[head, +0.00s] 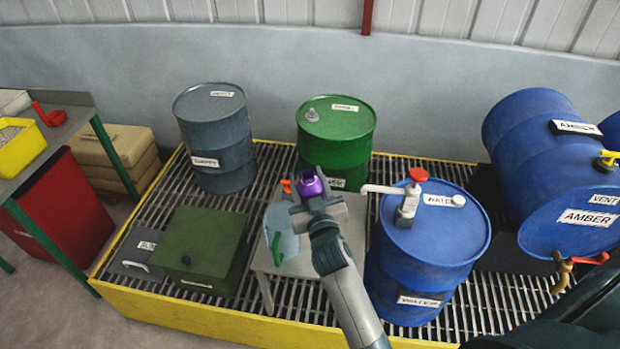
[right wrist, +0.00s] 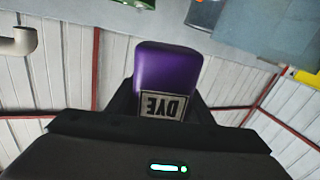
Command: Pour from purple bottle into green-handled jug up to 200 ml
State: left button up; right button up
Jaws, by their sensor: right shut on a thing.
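The purple bottle (head: 309,185) is held in my right gripper (head: 311,195), above the small grey stand. Its open neck shows from above in the head view; I cannot tell exactly how far it is tilted. In the right wrist view the bottle (right wrist: 167,65) sits between the fingers, its DYE label appearing upside down. The pale, see-through jug (head: 288,241) with a green handle (head: 276,247) stands on the stand, below and left of the bottle. My gripper and arm partly cover it, and its level marks cannot be read. My left gripper is not in view.
The stand (head: 318,264) is on a grated, yellow-edged platform (head: 190,318). A blue WATER drum (head: 425,245) with a tap stands close on the right. Grey (head: 215,140) and green (head: 337,130) drums stand behind. A green box (head: 205,250) is left of the stand.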

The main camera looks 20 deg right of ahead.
jog(key=shift+w+a+r+n+p, duration=0.1)
jog(key=shift+a+r+n+p, duration=0.1)
jog(key=shift+a+n, duration=0.35)
jog(key=shift+w+a+r+n+p, duration=0.1)
jog(key=shift+a+n+p, duration=0.1)
jog(key=shift+n, duration=0.55)
jog(key=shift+n+p, duration=0.35)
jog(key=shift+n, duration=0.65)
jog(key=shift+s+d+f+n+p, duration=0.1)
jog(key=shift+d+f+n, duration=0.2)
jog(key=shift+n, duration=0.9)
jog(key=shift+s+d+f+n+p, duration=0.1)
jog(key=shift+d+f+n, duration=0.15)
jog(key=shift+n, duration=0.95)
jog(key=shift+d+f+n+p, duration=0.1)
jog(key=shift+d+f+n, duration=0.15)
jog(key=shift+n, duration=0.95)
jog(key=shift+f+n, duration=0.3)
jog(key=shift+n, duration=0.4)
jog(key=shift+a+f+n+b, duration=0.15)
jog(key=shift+f+n, duration=0.15)
jog(key=shift+n, duration=0.3)
jog(key=shift+f+n+b, duration=0.15)
jog(key=shift+f+n, duration=0.15)
jog(key=shift+n, duration=0.3)
jog(key=shift+a+n, duration=0.1)
jog(key=shift+n, duration=0.5)
jog(key=shift+a+r+n+p, duration=0.15)
jog(key=shift+r+n+p, duration=0.15)
jog(key=shift+n+p, duration=0.35)
